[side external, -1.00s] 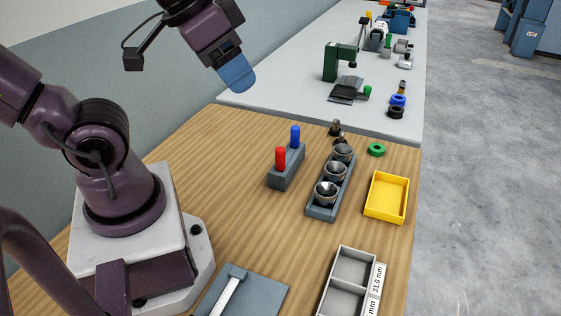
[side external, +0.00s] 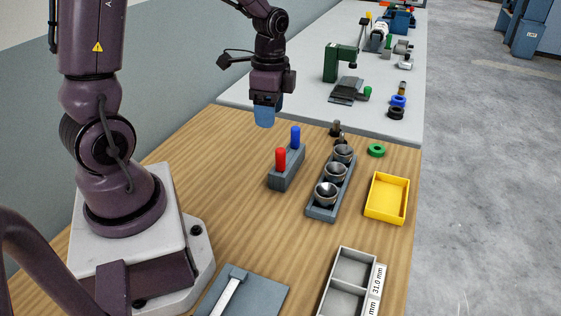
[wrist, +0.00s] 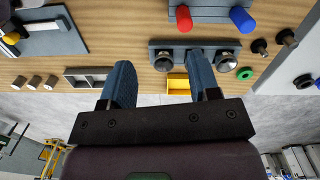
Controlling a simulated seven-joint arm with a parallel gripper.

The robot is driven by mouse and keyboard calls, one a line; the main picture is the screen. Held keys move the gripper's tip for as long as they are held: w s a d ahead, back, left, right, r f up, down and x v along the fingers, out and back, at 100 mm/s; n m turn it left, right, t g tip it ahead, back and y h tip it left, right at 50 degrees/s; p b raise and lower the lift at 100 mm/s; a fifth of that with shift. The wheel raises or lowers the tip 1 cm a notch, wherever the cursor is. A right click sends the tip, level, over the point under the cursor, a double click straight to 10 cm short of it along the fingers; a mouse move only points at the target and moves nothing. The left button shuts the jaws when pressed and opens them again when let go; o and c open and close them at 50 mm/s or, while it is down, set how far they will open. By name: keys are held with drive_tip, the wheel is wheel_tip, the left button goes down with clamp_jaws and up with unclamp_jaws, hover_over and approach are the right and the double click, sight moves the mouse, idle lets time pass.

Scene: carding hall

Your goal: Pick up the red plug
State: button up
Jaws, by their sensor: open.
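The red plug (side external: 280,160) stands upright in a grey block (side external: 286,178) on the wooden table, beside a blue plug (side external: 295,138) in the same block. In the wrist view the red plug (wrist: 184,18) shows near the top edge, with the blue plug (wrist: 242,19) to its right. My gripper (side external: 264,118) is above the table, behind and left of the block in the side view, pointing down and apart from both plugs. In the wrist view its two blue fingers (wrist: 162,80) are spread with nothing held between them.
A dark rack with metal cups (side external: 331,187) stands right of the block. A yellow tray (side external: 370,208), a green ring (side external: 376,150) and a grey divided box (side external: 331,305) lie farther right and in front. A grey bench (side external: 300,95) with a green press (side external: 340,62) stands behind.

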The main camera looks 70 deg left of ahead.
sight(281, 149)
drive_tip(key=w+f+m, duration=0.1)
drive_tip(key=f+m, duration=0.1)
drive_tip(key=m, duration=0.1)
drive_tip(key=w+a+f+m, duration=0.1)
drive_tip(key=f+m, duration=0.1)
drive_tip(key=f, duration=0.1)
drive_tip(key=w+f+m, duration=0.1)
drive_tip(key=f+m, duration=0.2)
drive_tip(key=shift+a+f+m, duration=0.25)
drive_tip(key=shift+a+m, duration=0.05)
drive_tip(key=shift+w+a+f, duration=0.1)
drive_tip(key=shift+f, duration=3)
drive_tip(key=shift+c, duration=0.2)
drive_tip(key=c, duration=1)
